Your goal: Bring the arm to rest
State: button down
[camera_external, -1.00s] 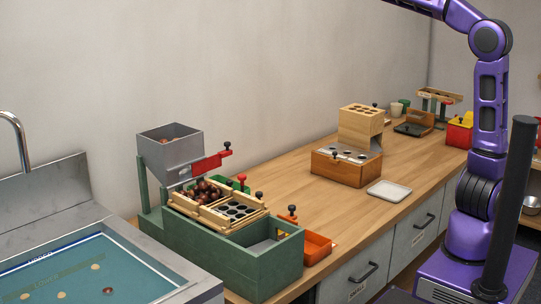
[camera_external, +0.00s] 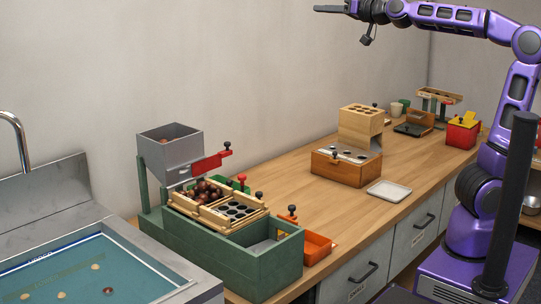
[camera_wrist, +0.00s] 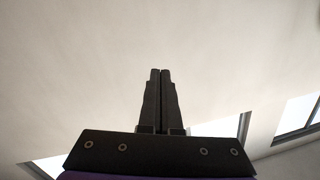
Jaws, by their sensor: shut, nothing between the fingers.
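My gripper (camera_external: 328,9) is high at the top of the external view, well above the wooden counter and apart from everything on it. My purple arm (camera_external: 450,17) reaches left from its base at the right. In the wrist view my gripper (camera_wrist: 160,74) has its two dark fingers together with nothing between them, against a plain pale surface.
A grey hopper (camera_external: 171,150) stands over a green frame (camera_external: 200,247) with wooden trays of chestnuts. A sink (camera_external: 75,260) is at the left. A wooden block stand (camera_external: 345,170), a white tray (camera_external: 389,191) and a red bin (camera_external: 461,134) sit further along the counter. The air around my gripper is clear.

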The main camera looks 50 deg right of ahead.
jog(key=s+a+f+g, duration=0.2)
jog(key=s+f+g, duration=0.2)
jog(key=s+f, duration=0.5)
jog(key=s+a+f+n+g+h, duration=0.1)
jog(key=s+f+g, duration=0.2)
jog(key=s+f, duration=0.7)
jog(key=s+a+f+n+g+h, duration=0.1)
jog(key=s+f+g, duration=0.3)
jog(key=s+f, duration=0.5)
jog(key=shift+s+a+f+g+p, duration=0.35)
jog(key=shift+a+f, duration=0.2)
jog(key=shift+a, duration=0.3)
